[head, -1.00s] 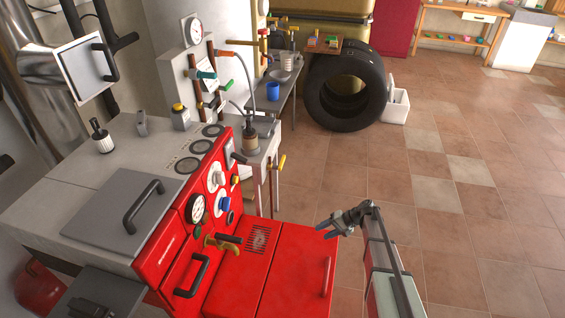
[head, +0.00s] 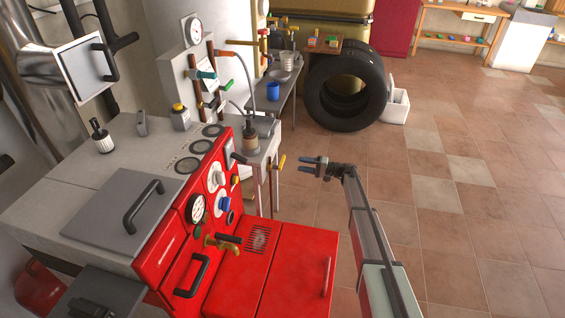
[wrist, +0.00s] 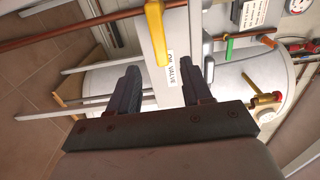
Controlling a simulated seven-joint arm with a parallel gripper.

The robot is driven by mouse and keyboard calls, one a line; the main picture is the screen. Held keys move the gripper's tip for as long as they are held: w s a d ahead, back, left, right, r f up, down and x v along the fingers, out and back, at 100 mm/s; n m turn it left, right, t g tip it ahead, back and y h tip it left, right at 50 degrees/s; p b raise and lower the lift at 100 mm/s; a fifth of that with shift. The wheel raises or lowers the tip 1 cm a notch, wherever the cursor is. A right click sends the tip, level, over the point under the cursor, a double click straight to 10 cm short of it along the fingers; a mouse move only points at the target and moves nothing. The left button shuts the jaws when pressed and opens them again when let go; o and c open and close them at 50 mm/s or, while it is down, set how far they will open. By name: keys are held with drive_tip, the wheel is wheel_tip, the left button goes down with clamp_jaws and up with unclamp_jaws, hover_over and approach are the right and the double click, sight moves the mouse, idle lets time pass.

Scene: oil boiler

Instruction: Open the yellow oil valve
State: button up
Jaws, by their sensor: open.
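The yellow oil valve handle (head: 281,162) is on the right side of the boiler equipment, beyond the red front, in the head view. In the wrist view the yellow handle (wrist: 155,32) hangs at top centre, beside a white label (wrist: 171,67) reading "OIL VALVE". My gripper (head: 303,164) is open and empty, to the right of the handle in the head view, with its fingers pointing left toward it. In the wrist view my gripper (wrist: 160,68) has its two dark fingers apart, with the handle ahead of them and not between them.
The red boiler front (head: 245,262) with gauges and a brass tap (head: 221,244) lies left of my arm. In the wrist view, a green handle (wrist: 230,48), an orange handle (wrist: 264,41) and a brass valve (wrist: 267,98) lie right of the label. Tiled floor (head: 440,220) to the right is clear.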

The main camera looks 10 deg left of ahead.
sight(282, 161)
drive_tip(key=a, duration=1)
drive_tip(key=shift+a, duration=0.15)
clamp_jaws()
idle(0.4)
